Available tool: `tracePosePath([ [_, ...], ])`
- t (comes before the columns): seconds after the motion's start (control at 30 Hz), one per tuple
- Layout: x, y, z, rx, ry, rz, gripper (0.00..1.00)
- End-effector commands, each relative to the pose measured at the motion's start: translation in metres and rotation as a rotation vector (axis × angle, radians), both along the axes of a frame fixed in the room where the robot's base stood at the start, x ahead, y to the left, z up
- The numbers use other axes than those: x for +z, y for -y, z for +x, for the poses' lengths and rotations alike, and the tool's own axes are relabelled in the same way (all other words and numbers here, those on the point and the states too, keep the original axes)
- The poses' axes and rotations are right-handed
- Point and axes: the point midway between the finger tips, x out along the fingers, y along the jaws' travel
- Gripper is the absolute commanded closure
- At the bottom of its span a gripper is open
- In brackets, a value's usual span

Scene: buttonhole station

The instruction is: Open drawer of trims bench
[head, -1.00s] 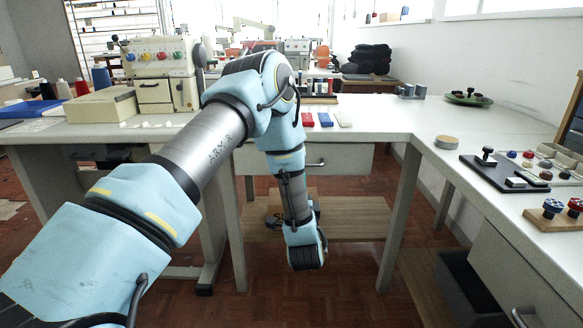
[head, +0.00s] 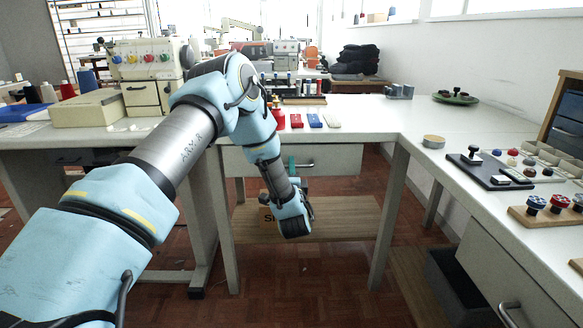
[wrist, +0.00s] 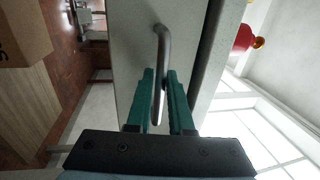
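The bench drawer (head: 336,160) has a pale front with a grey bar handle (head: 305,166), under the white bench top in the middle of the head view. It looks closed. In the wrist view, the drawer front (wrist: 130,50) fills the centre, and the handle (wrist: 162,55) runs lengthwise between the green fingers. My gripper (wrist: 164,95) is open, with one finger on each side of the handle and a visible gap between them. Whether either finger touches the handle, I cannot tell. In the head view, a green finger (head: 291,164) shows beside the handle; my wrist hides the rest.
Another bench (head: 478,140) with a stamp pad and knobs stands on the right. The floor in front is clear.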

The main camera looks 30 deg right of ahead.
Motion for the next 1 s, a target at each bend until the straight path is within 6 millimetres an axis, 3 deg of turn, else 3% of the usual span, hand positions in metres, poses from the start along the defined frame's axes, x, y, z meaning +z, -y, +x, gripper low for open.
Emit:
tracePosePath([
  [0.17, 0.0, -0.0002, -0.0001, 0.0, 0.0, 0.0, 1.0],
  [1.0, -0.0003, -0.0002, -0.0002, 0.0, -0.001, 0.0, 1.0],
])
